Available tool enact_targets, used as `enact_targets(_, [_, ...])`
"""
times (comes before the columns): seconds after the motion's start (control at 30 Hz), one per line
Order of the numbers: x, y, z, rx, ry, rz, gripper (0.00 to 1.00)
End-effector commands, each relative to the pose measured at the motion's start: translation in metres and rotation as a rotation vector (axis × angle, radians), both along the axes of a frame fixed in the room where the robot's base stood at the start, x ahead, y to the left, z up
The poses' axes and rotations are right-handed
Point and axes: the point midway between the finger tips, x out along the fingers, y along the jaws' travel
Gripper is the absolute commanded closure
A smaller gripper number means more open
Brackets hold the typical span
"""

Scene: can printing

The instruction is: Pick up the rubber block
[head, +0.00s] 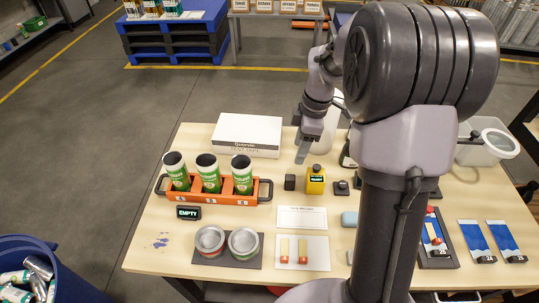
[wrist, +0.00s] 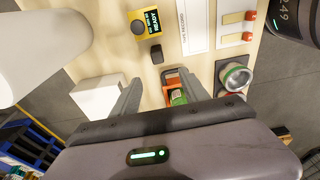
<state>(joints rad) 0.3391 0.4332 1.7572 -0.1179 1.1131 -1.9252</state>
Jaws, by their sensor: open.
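A small dark block (head: 290,182), which looks like the rubber block, stands on the table just left of the yellow box with a lit display (head: 315,180). In the wrist view the dark block (wrist: 155,54) lies just beyond my fingertips, beside the yellow box (wrist: 146,24). My gripper (head: 306,150) is above the back of the table, behind the block in the head view. In the wrist view my gripper (wrist: 162,78) is open, with nothing held between its fingers. The block is apart from both fingers.
An orange rack (head: 225,197) holds three printed cans left of the block. A white box (head: 247,132) stands behind it. A white bottle (head: 330,125) is near my gripper. A white card (head: 302,218) lies in front, with a blue-grey piece (head: 349,219) to its right.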

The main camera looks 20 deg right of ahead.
Motion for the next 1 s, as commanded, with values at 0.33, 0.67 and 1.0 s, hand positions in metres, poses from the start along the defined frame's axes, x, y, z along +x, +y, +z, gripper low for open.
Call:
enact_targets(0.33, [0.005,0.014,-0.096,0.001,0.002,-0.002,0.47])
enact_targets(0.67, [0.015,0.017,-0.141,0.002,0.002,-0.003,0.47])
enact_targets(1.0, [0.016,0.019,-0.152,0.000,0.000,-0.003,0.59])
